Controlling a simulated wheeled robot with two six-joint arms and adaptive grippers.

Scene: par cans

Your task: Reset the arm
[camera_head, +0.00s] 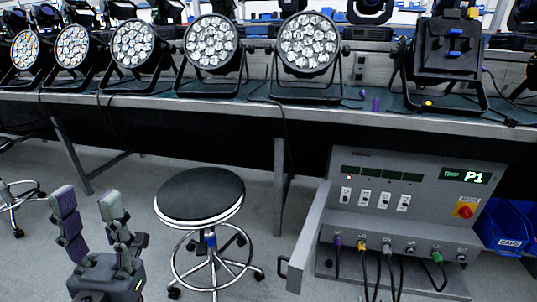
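My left gripper (90,208) is at the lower left of the head view, pointing up, with its two fingers apart and nothing between them. One finger pad looks purple and the other grey-green. It stands in front of the floor, to the left of a round black stool. My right gripper and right arm are not in view.
A black stool (199,194) stands right of my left gripper. A long bench (240,107) carries several par cans (308,45). A grey control box (410,205) showing "P1" with plugged cables is at lower right, beside a blue bin (508,228). Grey floor shows around the stool.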

